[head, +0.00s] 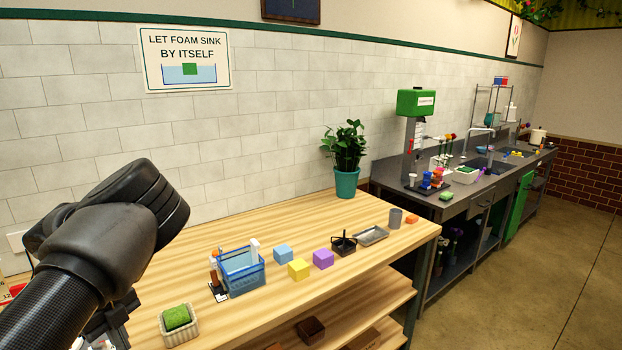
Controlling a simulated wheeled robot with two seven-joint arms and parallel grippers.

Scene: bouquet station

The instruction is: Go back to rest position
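My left arm (120,225) comes in from the lower left, bent in front of the wall and the table's left end. Dark parts below it at the bottom edge may belong to my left gripper; its fingers cannot be made out, nor whether it holds anything. My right arm and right gripper are out of view.
A wooden table (200,262) bears a ribbed tray (180,338) with a green foam block (177,317), a blue water container (245,280), blue, yellow and purple cubes, a black holder, a metal tray (371,236) and a potted plant (346,183). A dark sink counter stands right.

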